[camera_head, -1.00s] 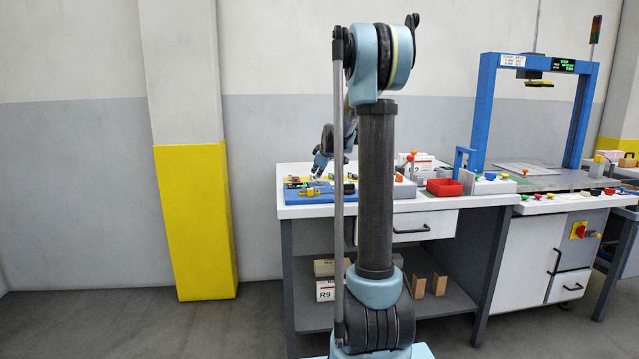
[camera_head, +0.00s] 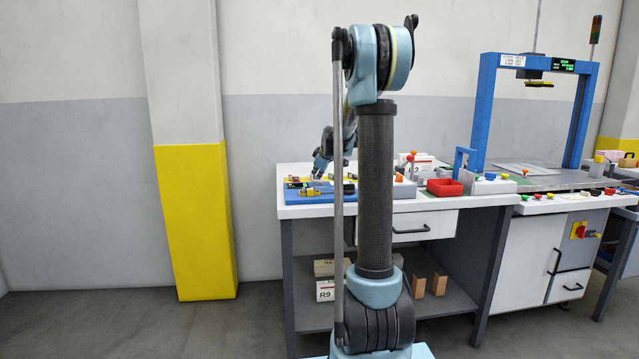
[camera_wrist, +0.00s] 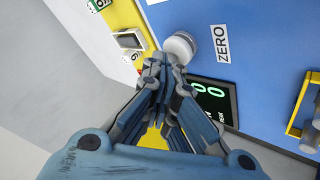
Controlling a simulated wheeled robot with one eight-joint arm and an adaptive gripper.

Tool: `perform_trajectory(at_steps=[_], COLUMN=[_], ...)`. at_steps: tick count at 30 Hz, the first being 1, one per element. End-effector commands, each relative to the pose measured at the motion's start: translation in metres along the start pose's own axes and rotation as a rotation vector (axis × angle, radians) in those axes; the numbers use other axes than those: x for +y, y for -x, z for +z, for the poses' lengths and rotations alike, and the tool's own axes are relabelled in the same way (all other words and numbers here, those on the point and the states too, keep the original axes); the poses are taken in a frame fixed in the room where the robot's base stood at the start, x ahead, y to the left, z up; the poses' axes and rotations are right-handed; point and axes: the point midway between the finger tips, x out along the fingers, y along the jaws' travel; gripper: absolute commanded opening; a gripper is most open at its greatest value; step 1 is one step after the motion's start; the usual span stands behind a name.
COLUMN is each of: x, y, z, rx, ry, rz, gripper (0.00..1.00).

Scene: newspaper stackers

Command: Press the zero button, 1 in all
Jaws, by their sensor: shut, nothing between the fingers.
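The zero button is a pale grey round knob (camera_wrist: 180,46) on a blue panel (camera_wrist: 254,62), beside a white label reading ZERO (camera_wrist: 221,43) in the wrist view. My gripper (camera_wrist: 165,62) is shut and empty. Its fingertips appear right at the button's near edge and cover part of it; I cannot tell whether they touch it. In the head view my gripper (camera_head: 317,174) points down over the blue panel (camera_head: 306,198) at the left end of the bench. The button cannot be made out there.
A dark display with green digits (camera_wrist: 214,101) lies beside the fingers, partly hidden. A white-framed part (camera_wrist: 129,39) sits on a yellow strip. A red bin (camera_head: 444,187) stands farther right on the bench.

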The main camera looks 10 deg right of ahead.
Motion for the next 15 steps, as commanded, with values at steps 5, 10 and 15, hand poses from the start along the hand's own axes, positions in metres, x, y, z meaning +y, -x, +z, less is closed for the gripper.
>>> perform_trajectory(at_steps=[5,10,15], x=[0.0000,0.0004,0.0033], y=[-0.0001,0.0005,0.0045], z=[0.0004,0.0000,-0.0029], rx=[-0.001,-0.001,-0.001], ry=[0.000,0.000,0.000], rz=[0.000,0.000,0.000], gripper=[0.00,0.00,0.00])
